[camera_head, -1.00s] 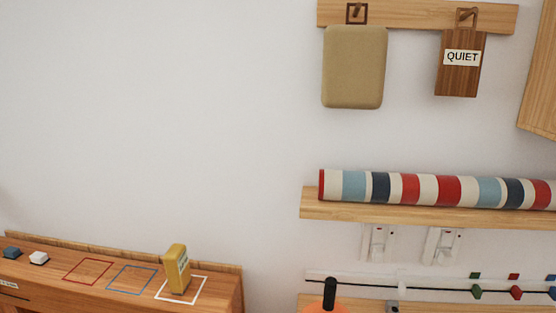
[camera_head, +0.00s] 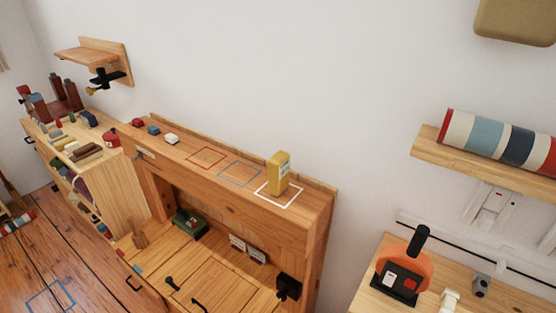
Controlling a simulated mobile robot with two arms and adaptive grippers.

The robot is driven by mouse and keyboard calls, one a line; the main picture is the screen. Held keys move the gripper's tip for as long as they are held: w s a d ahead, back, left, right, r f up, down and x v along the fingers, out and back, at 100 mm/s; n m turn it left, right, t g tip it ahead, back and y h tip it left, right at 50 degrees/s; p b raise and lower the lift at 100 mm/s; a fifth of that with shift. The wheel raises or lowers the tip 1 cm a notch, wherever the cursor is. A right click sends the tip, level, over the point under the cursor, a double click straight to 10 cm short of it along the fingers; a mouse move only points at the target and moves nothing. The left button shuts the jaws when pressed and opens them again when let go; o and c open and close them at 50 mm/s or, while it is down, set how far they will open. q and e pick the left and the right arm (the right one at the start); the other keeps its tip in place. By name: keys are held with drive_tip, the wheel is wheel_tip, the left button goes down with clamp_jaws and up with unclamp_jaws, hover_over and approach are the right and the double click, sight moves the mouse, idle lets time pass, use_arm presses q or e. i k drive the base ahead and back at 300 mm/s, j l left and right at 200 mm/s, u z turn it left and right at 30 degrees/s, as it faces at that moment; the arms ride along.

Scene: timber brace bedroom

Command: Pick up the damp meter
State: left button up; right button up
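A yellow, upright block-shaped device (camera_head: 279,174), which looks like the damp meter, stands on top of the wooden cabinet (camera_head: 318,204). Its base is within the white square outline (camera_head: 289,201) near the cabinet's right end. A small pale label shows on its face, too small to read. Neither of my grippers is in view.
Red and blue outlined squares (camera_head: 207,157) and small red, blue and white blocks (camera_head: 172,139) lie left along the cabinet top. A striped roll (camera_head: 485,144) rests on a wall shelf at right. An orange round thing (camera_head: 404,268) stands on the lower right surface.

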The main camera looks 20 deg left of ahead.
sight(279, 164)
drive_tip(key=l+u, duration=0.9)
